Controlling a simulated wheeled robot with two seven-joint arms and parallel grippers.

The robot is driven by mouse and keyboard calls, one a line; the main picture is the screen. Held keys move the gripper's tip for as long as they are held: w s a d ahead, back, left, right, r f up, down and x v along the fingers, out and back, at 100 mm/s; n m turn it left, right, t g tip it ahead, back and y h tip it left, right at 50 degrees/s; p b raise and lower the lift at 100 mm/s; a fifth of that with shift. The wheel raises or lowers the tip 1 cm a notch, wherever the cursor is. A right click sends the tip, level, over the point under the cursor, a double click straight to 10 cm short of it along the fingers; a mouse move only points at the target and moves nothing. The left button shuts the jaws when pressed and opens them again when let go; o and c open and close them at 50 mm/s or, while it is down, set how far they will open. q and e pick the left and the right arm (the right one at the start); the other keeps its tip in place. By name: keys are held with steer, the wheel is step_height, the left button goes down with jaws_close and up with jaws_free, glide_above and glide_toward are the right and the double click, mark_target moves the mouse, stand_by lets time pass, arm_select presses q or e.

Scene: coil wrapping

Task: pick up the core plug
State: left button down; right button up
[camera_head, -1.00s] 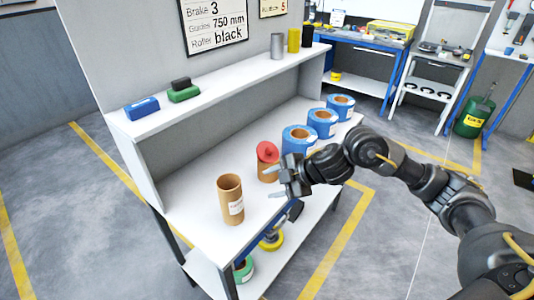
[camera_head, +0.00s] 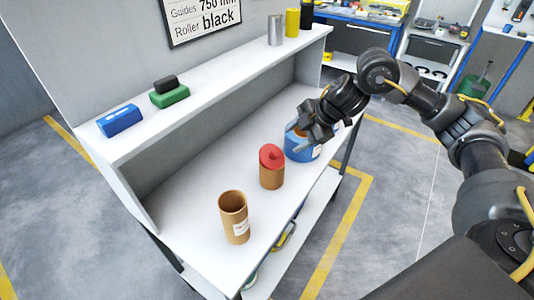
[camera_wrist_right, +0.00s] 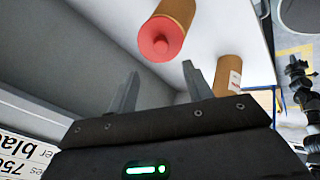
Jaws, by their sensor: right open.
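The red core plug (camera_head: 271,157) sits in the top of a short brown cardboard tube (camera_head: 271,177) on the white bench. Its round red face with a small knob shows in the right wrist view (camera_wrist_right: 160,38), beyond the fingertips. My right gripper (camera_head: 299,137) is open and empty, to the right of the plug and apart from it, in front of a blue-wrapped coil. In the wrist view its two fingers (camera_wrist_right: 161,80) stand apart with nothing between them. My left gripper is not in view.
An open cardboard tube (camera_head: 234,217) stands nearer on the bench, also in the wrist view (camera_wrist_right: 228,75). The blue coil (camera_head: 302,153) stands behind the plug, partly hidden by my gripper. An upper shelf (camera_head: 220,80) holds blue, green and black blocks and several cylinders.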

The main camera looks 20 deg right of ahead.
mark_target(277, 153)
steer(key=x, duration=0.5)
steer(key=shift+f+p, duration=0.1)
steer(key=shift+p, duration=0.3)
steer(key=shift+f, duration=0.1)
steer(key=shift+w+a+f+p, duration=0.2)
steer(key=shift+f+p, duration=0.1)
steer(key=shift+p, duration=0.1)
steer(key=p+x, duration=0.1)
steer(key=x, duration=0.3)
steer(key=shift+d+f, duration=0.1)
steer(key=shift+f, duration=0.05)
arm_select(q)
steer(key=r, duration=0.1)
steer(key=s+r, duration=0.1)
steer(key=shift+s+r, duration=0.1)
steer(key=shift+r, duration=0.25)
arm_select(e)
steer(key=shift+c, duration=0.4)
